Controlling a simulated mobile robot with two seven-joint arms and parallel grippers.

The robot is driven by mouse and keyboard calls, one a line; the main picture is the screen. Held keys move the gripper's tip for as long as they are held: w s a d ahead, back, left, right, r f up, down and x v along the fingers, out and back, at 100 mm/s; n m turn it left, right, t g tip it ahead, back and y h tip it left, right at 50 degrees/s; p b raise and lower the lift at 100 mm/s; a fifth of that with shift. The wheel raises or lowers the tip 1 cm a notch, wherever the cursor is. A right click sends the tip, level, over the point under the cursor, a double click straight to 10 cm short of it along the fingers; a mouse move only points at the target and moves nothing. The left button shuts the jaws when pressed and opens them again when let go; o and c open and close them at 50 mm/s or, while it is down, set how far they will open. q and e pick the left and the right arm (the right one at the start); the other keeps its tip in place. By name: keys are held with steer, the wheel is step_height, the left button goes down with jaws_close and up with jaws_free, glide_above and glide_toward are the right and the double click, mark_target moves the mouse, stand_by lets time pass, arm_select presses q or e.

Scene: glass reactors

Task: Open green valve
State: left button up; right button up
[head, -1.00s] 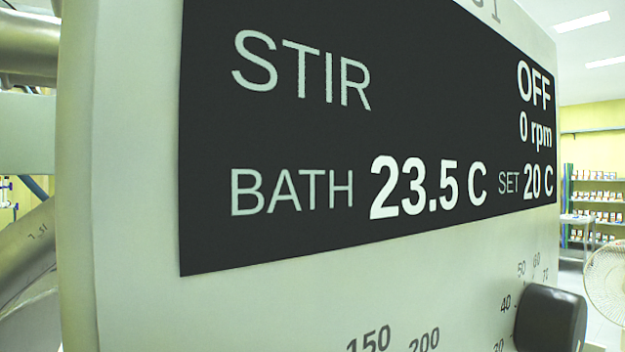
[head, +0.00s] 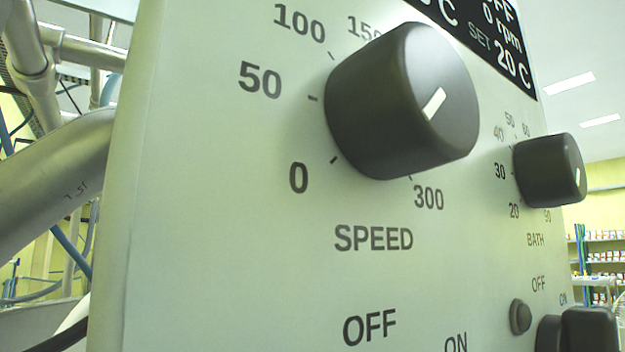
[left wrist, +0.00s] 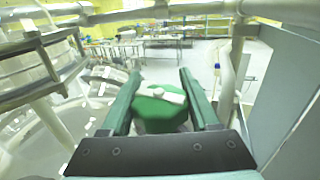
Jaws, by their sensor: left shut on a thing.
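The green valve (left wrist: 160,113) is a round green knob with a white bar across its top, in the middle of the left wrist view. My left gripper (left wrist: 159,74) has its two green fingers on either side of the knob and is shut on it. The white bar lies nearly crosswise between the fingers, slightly tilted. The valve body below the knob is mostly hidden by the gripper's dark base. Neither gripper shows in the head view, and my right gripper is in neither view.
A pale control panel (head: 220,230) fills the head view close up, with a black SPEED knob (head: 400,100), a smaller BATH knob (head: 549,170) and switches. In the left wrist view, metal tubes and glassware crowd the left, and a grey panel (left wrist: 290,110) stands at right.

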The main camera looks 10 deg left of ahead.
arm_select(q)
steer(key=shift+w+f+n+y, duration=0.1)
steer(key=shift+n+y, duration=0.3)
steer(key=shift+y, duration=0.1)
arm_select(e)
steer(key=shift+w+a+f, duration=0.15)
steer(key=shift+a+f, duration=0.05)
arm_select(q)
steer(key=o, duration=1.4)
steer(key=shift+a, duration=0.2)
